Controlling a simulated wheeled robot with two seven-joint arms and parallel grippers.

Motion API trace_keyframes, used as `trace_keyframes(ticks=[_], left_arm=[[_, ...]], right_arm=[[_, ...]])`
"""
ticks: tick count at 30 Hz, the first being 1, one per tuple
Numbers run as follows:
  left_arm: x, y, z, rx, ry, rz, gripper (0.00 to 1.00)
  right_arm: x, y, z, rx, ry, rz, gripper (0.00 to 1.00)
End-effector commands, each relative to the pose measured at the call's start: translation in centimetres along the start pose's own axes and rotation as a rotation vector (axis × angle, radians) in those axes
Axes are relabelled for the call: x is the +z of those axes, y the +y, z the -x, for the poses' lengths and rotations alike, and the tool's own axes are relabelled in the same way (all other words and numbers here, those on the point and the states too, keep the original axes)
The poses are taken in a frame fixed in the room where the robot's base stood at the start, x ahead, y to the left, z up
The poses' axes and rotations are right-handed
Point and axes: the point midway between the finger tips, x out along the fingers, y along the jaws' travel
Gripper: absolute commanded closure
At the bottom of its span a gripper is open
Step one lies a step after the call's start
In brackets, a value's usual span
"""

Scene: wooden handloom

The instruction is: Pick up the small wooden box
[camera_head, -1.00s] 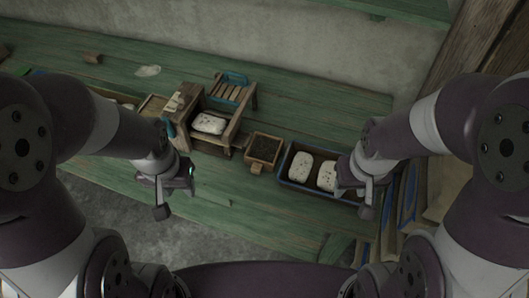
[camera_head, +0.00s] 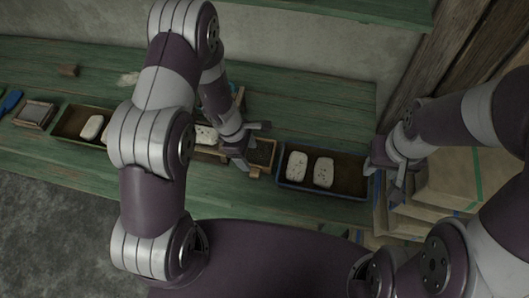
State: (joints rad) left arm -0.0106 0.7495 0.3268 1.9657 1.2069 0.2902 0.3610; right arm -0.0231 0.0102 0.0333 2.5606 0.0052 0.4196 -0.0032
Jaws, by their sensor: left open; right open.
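The small wooden box (camera_head: 264,155) with a dark inside stands on the green table, just left of the blue-edged tray. My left gripper (camera_head: 252,148) is open at the box's left side, and its fingers overlap part of the box in the picture. I cannot tell whether they touch it. My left arm and gripper hide the box's left part. My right gripper (camera_head: 387,172) is open and empty by the right end of the blue-edged tray.
The blue-edged tray (camera_head: 347,168) holds two speckled white blocks (camera_head: 297,165). Another tray (camera_head: 72,122) with a white block is at the left. My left arm hides much of the wooden stand. Cardboard boxes (camera_head: 450,180) are at the right.

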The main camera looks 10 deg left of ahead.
Motion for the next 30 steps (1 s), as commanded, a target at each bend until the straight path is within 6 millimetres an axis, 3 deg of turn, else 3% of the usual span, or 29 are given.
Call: trace_keyframes(ticks=[1, 3, 8, 15, 24, 29, 30], left_arm=[[-0.1, -0.1, -1.6, -0.003, 0.000, -0.001, 0.30], [-0.1, -0.1, -3.0, -0.002, 0.001, -0.002, 0.30], [-0.1, 0.0, -4.8, -0.001, 0.000, -0.004, 0.30], [-0.8, -0.3, -8.8, -0.003, 0.000, -0.006, 0.30], [-0.8, -0.2, -9.8, 0.000, 0.000, -0.006, 0.30], [-0.8, -0.2, -9.8, 0.000, 0.000, -0.007, 0.82], [-0.8, -0.2, -9.8, 0.000, 0.000, -0.007, 0.85]], right_arm=[[0.1, 0.0, -0.7, 0.000, 0.000, 0.000, 0.57], [0.1, 0.0, -1.0, 0.000, 0.000, 0.000, 0.57], [0.1, 0.0, -1.1, 0.000, 0.000, 0.000, 0.57], [0.1, 0.0, -0.7, 0.000, 0.001, 0.000, 0.57], [0.1, 0.0, -0.7, 0.000, 0.000, 0.000, 0.57], [0.1, 0.0, -0.7, 0.000, 0.000, 0.000, 0.57], [0.1, 0.0, -0.7, 0.000, 0.000, 0.000, 0.57]])
